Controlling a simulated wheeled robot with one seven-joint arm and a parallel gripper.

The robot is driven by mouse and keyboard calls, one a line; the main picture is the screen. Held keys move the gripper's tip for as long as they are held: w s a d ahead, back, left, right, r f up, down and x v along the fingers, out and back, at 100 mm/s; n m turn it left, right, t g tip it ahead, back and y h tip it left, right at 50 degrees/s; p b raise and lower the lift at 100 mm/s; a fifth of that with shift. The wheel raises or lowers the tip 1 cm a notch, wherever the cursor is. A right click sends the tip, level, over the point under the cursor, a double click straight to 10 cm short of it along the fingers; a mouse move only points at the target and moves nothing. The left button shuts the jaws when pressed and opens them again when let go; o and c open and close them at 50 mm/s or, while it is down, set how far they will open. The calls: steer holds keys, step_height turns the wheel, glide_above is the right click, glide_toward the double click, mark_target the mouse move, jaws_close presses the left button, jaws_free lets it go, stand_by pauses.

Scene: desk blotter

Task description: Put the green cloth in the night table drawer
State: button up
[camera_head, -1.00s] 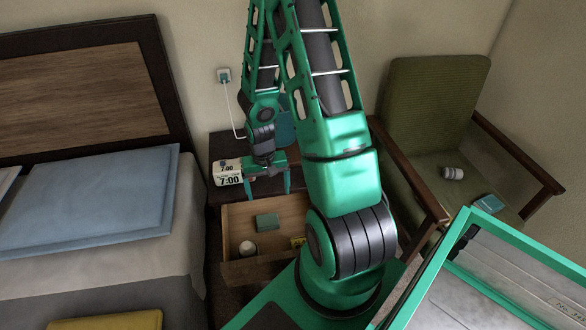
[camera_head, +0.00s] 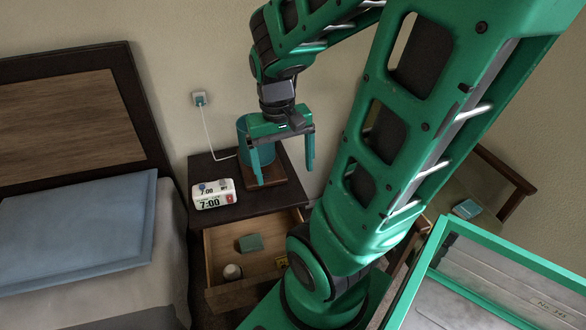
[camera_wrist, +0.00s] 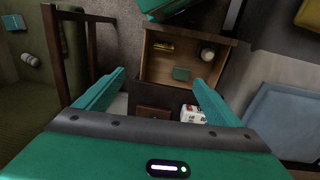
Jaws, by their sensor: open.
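A small folded green piece, which looks like the green cloth (camera_head: 250,243), lies flat inside the open night table drawer (camera_head: 211,258). It also shows in the wrist view (camera_wrist: 181,74). The drawer is pulled out from the dark night table (camera_head: 203,170). My gripper (camera_head: 284,176) is open with its fingers pointing down. It is above the night table top, behind the drawer and apart from the cloth. In the wrist view nothing is between the fingers (camera_wrist: 158,78).
The drawer also holds a white round item (camera_head: 232,272) and a yellow item (camera_head: 281,262). A white clock (camera_head: 213,195) and a teal cylinder (camera_head: 243,140) stand on the night table. The bed (camera_head: 80,220) is left. A teal item (camera_head: 467,208) lies on the chair at right.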

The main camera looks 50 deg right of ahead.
steer(key=s+a+r+y, duration=0.1)
steer(key=s+a+r, duration=0.1)
steer(key=s, duration=0.3)
steer(key=shift+s+r, duration=0.2)
steer(key=shift+r, duration=0.5)
steer(key=shift+w+f, duration=0.25)
steer(key=shift+w, duration=0.35)
